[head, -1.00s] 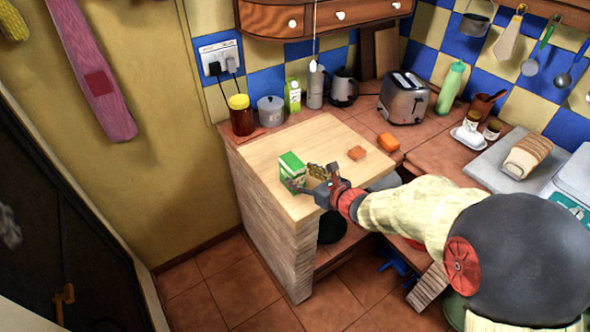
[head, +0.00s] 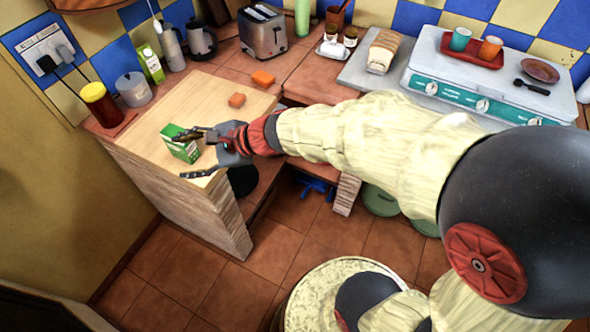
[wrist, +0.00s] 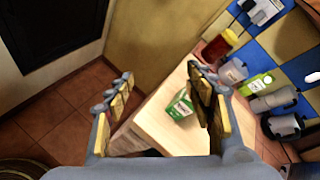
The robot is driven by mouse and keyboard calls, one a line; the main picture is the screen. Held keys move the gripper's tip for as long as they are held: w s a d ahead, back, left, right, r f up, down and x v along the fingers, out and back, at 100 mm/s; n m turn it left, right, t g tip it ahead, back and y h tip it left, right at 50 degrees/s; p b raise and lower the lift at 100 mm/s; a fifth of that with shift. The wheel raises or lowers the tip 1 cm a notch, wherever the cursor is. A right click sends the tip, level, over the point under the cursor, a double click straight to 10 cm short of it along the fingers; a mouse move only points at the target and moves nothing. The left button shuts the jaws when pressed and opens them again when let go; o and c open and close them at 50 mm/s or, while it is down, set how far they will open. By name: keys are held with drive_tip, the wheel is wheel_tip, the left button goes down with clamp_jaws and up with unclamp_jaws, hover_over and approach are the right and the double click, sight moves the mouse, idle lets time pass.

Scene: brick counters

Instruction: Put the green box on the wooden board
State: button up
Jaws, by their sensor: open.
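The green box (head: 180,143), green with a white lower part, stands upright on the pale wooden board (head: 208,92) near its front left part. It also shows in the wrist view (wrist: 181,104), between the fingers but beyond them and closer to the right one. My gripper (head: 196,154) is open and empty at the board's front edge, just to the right of the box. One finger overlaps the box in the head view; whether it touches the box I cannot tell. The wrist view shows my gripper's (wrist: 165,100) two fingers spread wide.
A red jar with a yellow lid (head: 102,104), a grey pot (head: 134,89), a green carton (head: 150,63) and a toaster (head: 263,33) stand behind. The board's middle is clear.

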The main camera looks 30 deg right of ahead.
drive_tip(key=s+r+n+g+h, duration=0.1)
drive_tip(key=s+r+n+g, duration=0.1)
drive_tip(key=s+n, duration=0.45)
drive_tip(key=s+d+r+n+h, duration=0.1)
drive_tip(key=s+d+n+h, duration=0.3)
drive_tip(key=d, duration=0.5)
drive_tip(key=s+d+r+n+h, duration=0.2)
drive_tip(key=s+d+n+h, duration=0.2)
drive_tip(key=s+d+n, duration=0.4)
drive_tip(key=shift+s+d+h, duration=0.4)
drive_tip(key=shift+s+d, duration=0.25)
drive_tip(key=shift+s, duration=0.1)
drive_tip(key=shift+a, duration=0.1)
drive_tip(key=shift+c, duration=1.2)
